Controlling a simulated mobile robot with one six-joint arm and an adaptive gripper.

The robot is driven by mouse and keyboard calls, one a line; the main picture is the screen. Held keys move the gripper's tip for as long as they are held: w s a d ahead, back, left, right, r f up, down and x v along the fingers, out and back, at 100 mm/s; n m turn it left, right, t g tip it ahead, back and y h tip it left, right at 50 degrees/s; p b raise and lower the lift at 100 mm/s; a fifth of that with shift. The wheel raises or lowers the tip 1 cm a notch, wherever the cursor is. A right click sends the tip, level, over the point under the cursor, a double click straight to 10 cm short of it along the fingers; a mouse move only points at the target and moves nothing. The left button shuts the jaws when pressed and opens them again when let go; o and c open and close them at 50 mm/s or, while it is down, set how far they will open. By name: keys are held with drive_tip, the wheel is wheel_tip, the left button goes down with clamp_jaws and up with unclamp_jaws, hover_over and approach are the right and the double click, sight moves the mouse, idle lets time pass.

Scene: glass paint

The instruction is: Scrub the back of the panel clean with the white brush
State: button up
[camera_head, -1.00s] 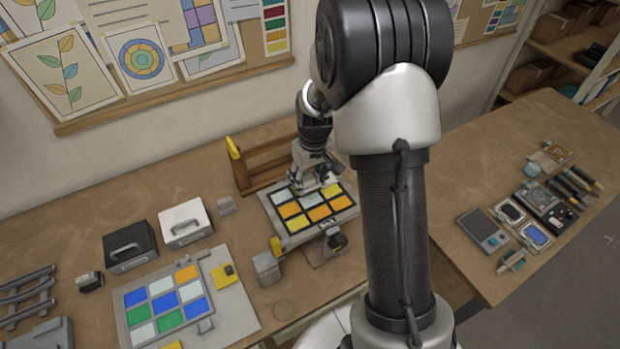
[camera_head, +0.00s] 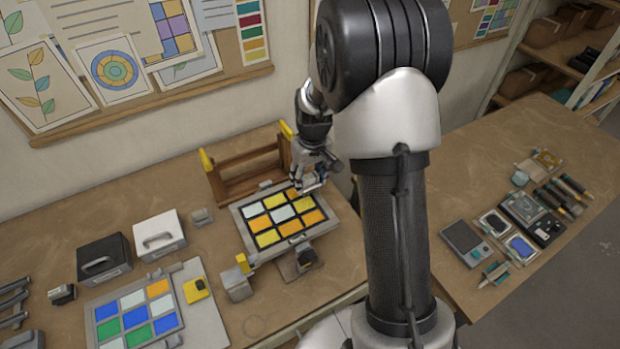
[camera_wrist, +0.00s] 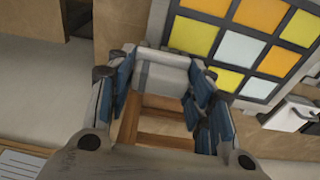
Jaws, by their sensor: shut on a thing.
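The panel (camera_head: 268,237) lies in a grey frame on the table, a grid of yellow, orange and pale panes with dark lines. In the wrist view the panel (camera_wrist: 243,49) fills the upper right. My gripper (camera_head: 314,188) is at the panel's far right corner in the head view. In the wrist view its blue-padded fingers (camera_wrist: 160,100) are shut on a pale block that looks like the white brush (camera_wrist: 160,76). The brush is hard to make out in the head view, and I cannot tell whether it touches the panel.
A wooden rack (camera_head: 240,180) with yellow ends stands behind the panel. White (camera_head: 158,236) and black (camera_head: 103,259) boxes and a second coloured panel (camera_head: 135,312) are to the left.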

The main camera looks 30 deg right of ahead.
drive_tip(key=r, duration=0.1)
drive_tip(key=r+p, duration=0.1)
drive_tip(key=r, duration=0.1)
drive_tip(key=shift+a+r+p, duration=0.3)
drive_tip(key=shift+a, duration=0.1)
drive_tip(key=shift+w+d+r+p, duration=0.1)
drive_tip(key=shift+d+r+p, duration=0.1)
drive_tip(key=shift+r+p, duration=0.4)
drive_tip(key=shift+a+r+p, duration=0.1)
drive_tip(key=shift+r+p, duration=0.25)
drive_tip(key=shift+r, duration=0.75)
